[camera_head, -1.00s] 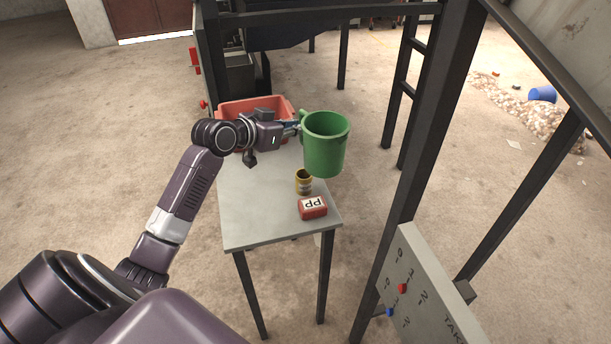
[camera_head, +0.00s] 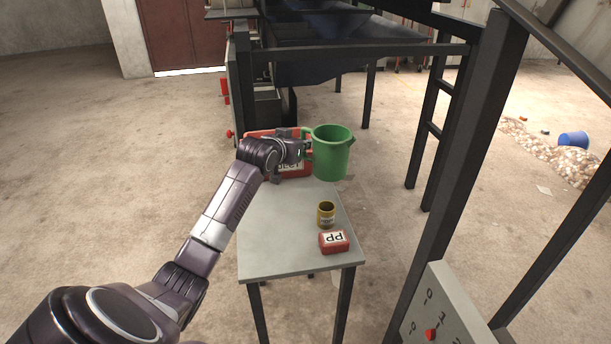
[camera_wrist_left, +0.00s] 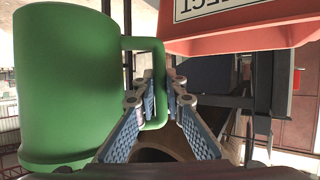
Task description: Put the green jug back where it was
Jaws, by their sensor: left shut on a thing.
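The green jug (camera_head: 333,156) is at the far right end of the narrow grey table (camera_head: 270,243) in the head view. My left gripper (camera_head: 302,149) is shut on the jug's handle, to the left of its body. In the left wrist view the green jug (camera_wrist_left: 66,85) fills the left side, and its handle runs down between the blue-grey fingers of my left gripper (camera_wrist_left: 165,105). The jug looks upright. I cannot tell whether its base touches anything. My right gripper is not in view.
A red labelled bin (camera_head: 290,170) is at the table's far end, behind my gripper. Dark frame posts (camera_head: 455,165) rise to the right. The table's near left part is clear.

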